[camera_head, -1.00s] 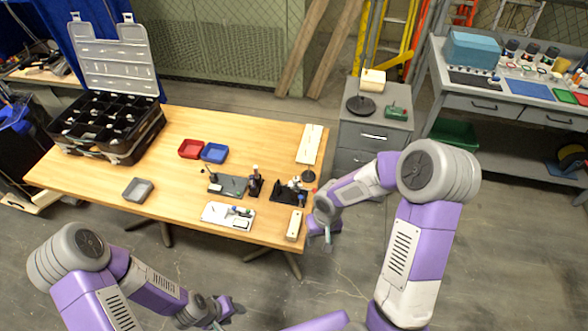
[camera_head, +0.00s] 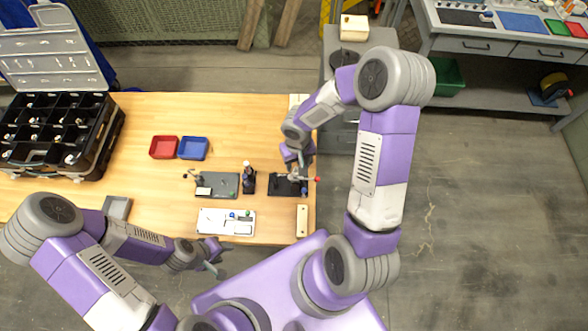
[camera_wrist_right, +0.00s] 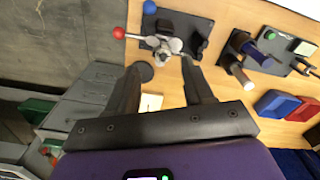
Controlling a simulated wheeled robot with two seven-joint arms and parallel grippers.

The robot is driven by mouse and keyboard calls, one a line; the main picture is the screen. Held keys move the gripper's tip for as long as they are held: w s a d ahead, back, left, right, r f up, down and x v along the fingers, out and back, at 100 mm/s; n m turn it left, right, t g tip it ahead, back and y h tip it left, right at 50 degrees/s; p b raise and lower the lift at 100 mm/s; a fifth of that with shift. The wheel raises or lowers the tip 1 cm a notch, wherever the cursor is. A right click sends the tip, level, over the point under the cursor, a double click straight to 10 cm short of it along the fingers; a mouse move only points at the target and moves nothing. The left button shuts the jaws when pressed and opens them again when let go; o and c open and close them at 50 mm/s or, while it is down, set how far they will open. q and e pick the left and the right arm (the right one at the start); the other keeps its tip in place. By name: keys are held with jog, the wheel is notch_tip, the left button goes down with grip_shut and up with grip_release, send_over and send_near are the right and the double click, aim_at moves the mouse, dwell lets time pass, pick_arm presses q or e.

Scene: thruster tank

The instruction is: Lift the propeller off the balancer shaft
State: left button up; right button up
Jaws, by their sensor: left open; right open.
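A black fixture (camera_head: 276,186) stands near the table's right end. In the right wrist view, the black fixture (camera_wrist_right: 188,27) carries a grey metal part (camera_wrist_right: 163,44) with short arms and a red ball at one end. This looks like the propeller on its shaft, but I cannot tell the two apart. My right gripper (camera_wrist_right: 163,72) is open and empty, its fingers pointing towards the metal part and apart from it. In the head view my right gripper (camera_head: 300,160) partly covers the fixture. My left gripper (camera_head: 216,262) is open and empty, off the table's front edge.
Beside the fixture stand a dark upright tool (camera_head: 248,180) and a grey plate fixture (camera_head: 218,186). A white board (camera_head: 226,222) lies in front. A red bin (camera_head: 164,147), a blue bin (camera_head: 193,148) and a black compartment case (camera_head: 95,160) are further left.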

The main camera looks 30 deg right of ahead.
aim_at(296, 170)
jog(key=f, duration=0.4)
jog(key=shift+w+a+f+b, duration=0.1)
jog(key=shift+a+f+b, duration=0.1)
jog(key=shift+b, duration=0.1)
jog(key=shift+f, duration=0.35)
grip_shut()
notch_tip(296, 170, up, 10)
jog(key=shift+r+p, duration=0.1)
jog(key=shift+p, duration=0.8)
